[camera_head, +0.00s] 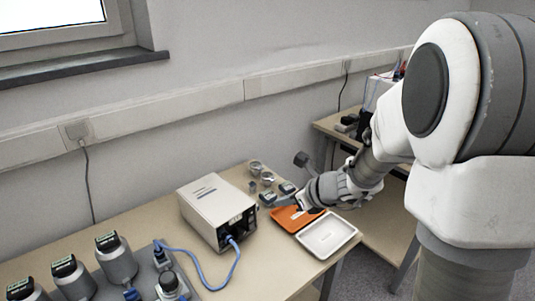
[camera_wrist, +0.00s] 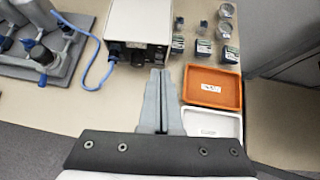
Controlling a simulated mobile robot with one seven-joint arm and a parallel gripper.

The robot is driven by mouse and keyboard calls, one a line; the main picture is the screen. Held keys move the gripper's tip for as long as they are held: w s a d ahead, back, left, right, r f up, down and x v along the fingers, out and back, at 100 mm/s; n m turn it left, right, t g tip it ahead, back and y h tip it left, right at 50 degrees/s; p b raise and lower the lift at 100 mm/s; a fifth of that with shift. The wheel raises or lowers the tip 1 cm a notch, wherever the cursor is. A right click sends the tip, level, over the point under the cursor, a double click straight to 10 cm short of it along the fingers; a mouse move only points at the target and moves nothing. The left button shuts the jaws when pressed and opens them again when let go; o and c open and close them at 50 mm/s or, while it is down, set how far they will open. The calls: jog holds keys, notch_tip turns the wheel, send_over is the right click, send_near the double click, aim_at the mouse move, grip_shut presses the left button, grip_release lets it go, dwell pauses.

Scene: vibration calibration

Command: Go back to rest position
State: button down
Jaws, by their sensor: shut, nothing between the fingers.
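My gripper (camera_wrist: 157,97) shows in the wrist view with its two grey fingers together and nothing between them. It is above the table (camera_wrist: 110,110), just left of an orange tray (camera_wrist: 213,104) and a white tray (camera_wrist: 230,122). In the head view my arm reaches in from the right and ends near the orange tray (camera_head: 283,221) and the white tray (camera_head: 327,234), hiding part of the orange one. The fingertips are hard to make out there.
A beige box-shaped device (camera_head: 212,206) with a blue cable (camera_head: 222,280) stands on the table. Small dark blocks (camera_wrist: 231,54) and metal cylinders (camera_wrist: 225,10) stand behind the trays. A grey rack with cylindrical sensors (camera_head: 118,262) is at the left. A second table (camera_head: 335,127) stands at the back right.

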jog(key=s+a+r+n+g+p, duration=0.25)
jog(key=s+r+n+p, duration=0.25)
jog(key=s+r+n, duration=0.85)
jog(key=s+d+r+n+h+p, duration=0.2)
jog(key=s+d+r+n+h, duration=0.1)
jog(key=s+n, duration=0.3)
jog(key=s+d+r+n+h+p, duration=0.3)
jog(key=s+d+r+n, duration=0.1)
jog(key=n, duration=0.4)
jog(key=shift+s+d+r, duration=0.25)
jog(key=shift+s+r, duration=0.35)
jog(key=shift+s, duration=0.4)
jog(key=shift+n+t, duration=0.25)
